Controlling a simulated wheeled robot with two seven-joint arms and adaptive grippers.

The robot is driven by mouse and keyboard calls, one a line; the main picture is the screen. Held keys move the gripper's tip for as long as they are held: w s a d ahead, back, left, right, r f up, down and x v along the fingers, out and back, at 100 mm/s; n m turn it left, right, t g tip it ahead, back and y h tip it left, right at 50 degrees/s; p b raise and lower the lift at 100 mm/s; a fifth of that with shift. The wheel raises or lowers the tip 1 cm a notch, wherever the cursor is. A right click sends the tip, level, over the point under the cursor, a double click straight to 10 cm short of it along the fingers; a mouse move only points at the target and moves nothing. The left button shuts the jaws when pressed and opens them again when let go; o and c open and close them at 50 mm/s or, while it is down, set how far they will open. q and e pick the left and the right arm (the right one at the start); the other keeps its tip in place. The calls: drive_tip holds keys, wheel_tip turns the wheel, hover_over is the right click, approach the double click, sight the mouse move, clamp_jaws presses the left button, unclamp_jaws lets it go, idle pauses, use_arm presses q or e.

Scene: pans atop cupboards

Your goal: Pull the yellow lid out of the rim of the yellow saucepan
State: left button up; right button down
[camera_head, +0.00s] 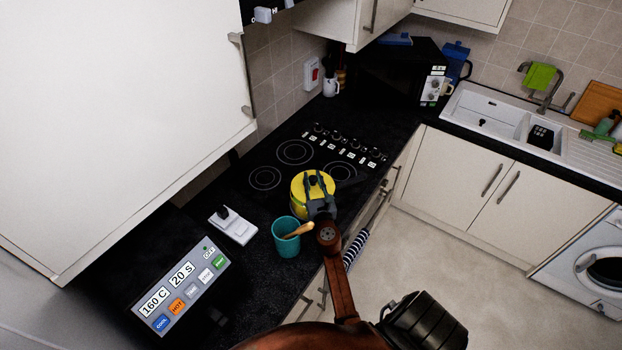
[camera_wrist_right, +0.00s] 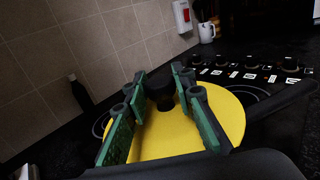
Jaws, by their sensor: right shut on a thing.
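The yellow lid (camera_head: 299,183) is on top of the yellow saucepan (camera_head: 298,209), which stands on the black counter at the near side of the hob. I cannot tell whether the lid is seated in the rim or slightly raised. In the right wrist view the lid (camera_wrist_right: 180,136) fills the lower middle, with a black knob (camera_wrist_right: 160,93) at its centre. My right gripper (camera_head: 315,184) is over the lid, its fingers shut on the knob. The pan's body is hidden below the lid in the wrist view. My left gripper is out of view.
A teal cup (camera_head: 285,240) with a wooden utensil stands close beside the pan. A white socket block (camera_head: 233,226) lies to the left. The hob (camera_head: 295,152) has free room behind the pan. A large white cupboard (camera_head: 120,110) overhangs at the left.

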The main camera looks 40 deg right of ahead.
drive_tip(key=s+d+r, duration=0.1)
drive_tip(key=s+d, duration=0.1)
drive_tip(key=s, duration=0.6)
drive_tip(key=s+d+r+p, duration=0.1)
drive_tip(key=s+d, duration=0.1)
drive_tip(key=s, duration=0.6)
drive_tip(key=shift+d+r, duration=0.25)
drive_tip(key=shift+d, duration=0.15)
drive_tip(key=shift+s, duration=0.1)
drive_tip(key=shift+r+p, duration=1.5)
drive_tip(key=shift+p, duration=0.2)
wheel_tip(320, 180, up, 3)
drive_tip(key=p, duration=0.3)
